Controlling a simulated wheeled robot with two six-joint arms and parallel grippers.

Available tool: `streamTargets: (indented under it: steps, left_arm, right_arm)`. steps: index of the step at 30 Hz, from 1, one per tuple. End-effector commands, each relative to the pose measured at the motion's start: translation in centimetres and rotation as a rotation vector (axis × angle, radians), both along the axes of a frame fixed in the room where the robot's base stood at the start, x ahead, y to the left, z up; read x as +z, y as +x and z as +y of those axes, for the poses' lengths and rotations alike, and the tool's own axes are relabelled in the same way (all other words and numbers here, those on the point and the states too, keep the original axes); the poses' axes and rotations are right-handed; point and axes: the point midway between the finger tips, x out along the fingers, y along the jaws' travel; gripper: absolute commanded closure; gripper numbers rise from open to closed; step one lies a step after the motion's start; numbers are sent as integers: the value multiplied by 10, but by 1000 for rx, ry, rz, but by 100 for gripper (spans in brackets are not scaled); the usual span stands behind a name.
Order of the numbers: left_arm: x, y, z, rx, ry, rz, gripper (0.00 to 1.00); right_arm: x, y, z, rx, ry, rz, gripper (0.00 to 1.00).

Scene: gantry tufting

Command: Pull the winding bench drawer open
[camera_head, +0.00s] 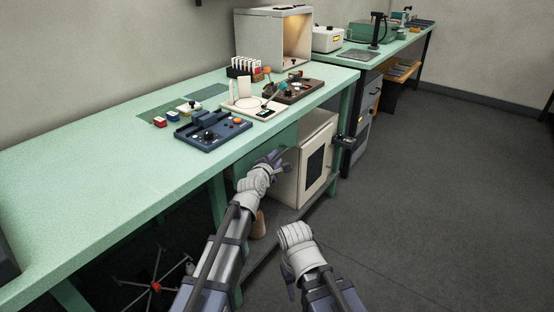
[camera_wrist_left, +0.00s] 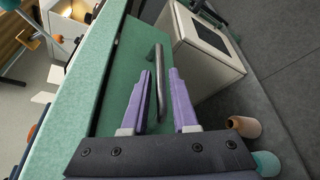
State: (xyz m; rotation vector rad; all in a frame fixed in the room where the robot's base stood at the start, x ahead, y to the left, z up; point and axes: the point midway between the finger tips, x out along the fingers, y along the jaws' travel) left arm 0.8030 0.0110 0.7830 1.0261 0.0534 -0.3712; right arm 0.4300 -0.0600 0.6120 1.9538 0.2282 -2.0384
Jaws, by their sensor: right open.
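The winding bench (camera_head: 110,185) has a pale green top, and its green drawer front (camera_wrist_left: 129,76) is below the edge. A dark bar handle (camera_wrist_left: 156,75) stands out from that front. My left gripper (camera_head: 274,158) is at the drawer under the bench edge. In the left wrist view its purple fingers (camera_wrist_left: 161,78) are open, one on each side of the handle, with gaps visible. The drawer front looks flush with the bench, though my arm hides much of it in the head view. My right gripper (camera_head: 297,238) is open and empty, low over the floor; its fingertips are hard to see.
A white cabinet (camera_head: 316,160) with a dark window stands under the bench, right of the drawer. Two cones, one tan (camera_wrist_left: 244,126) and one teal (camera_wrist_left: 266,163), are below. A blue device (camera_head: 212,132) sits on the bench top. The floor at right is clear.

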Motion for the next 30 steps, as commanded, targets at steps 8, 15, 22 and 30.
streamTargets:
  steps: [8,15,22,30]
  left_arm:
    - [-4,18,-5,0,1,0,73]
    - [-4,17,-5,0,1,0,84]
    - [-4,17,-5,-1,1,1,100]
    - [-4,17,-5,-1,1,1,100]
  right_arm:
    - [-4,0,0,0,-1,0,50]
    - [-4,0,0,0,-1,0,50]
    - [-4,0,0,0,-1,0,50]
    - [-4,0,0,0,-1,0,50]
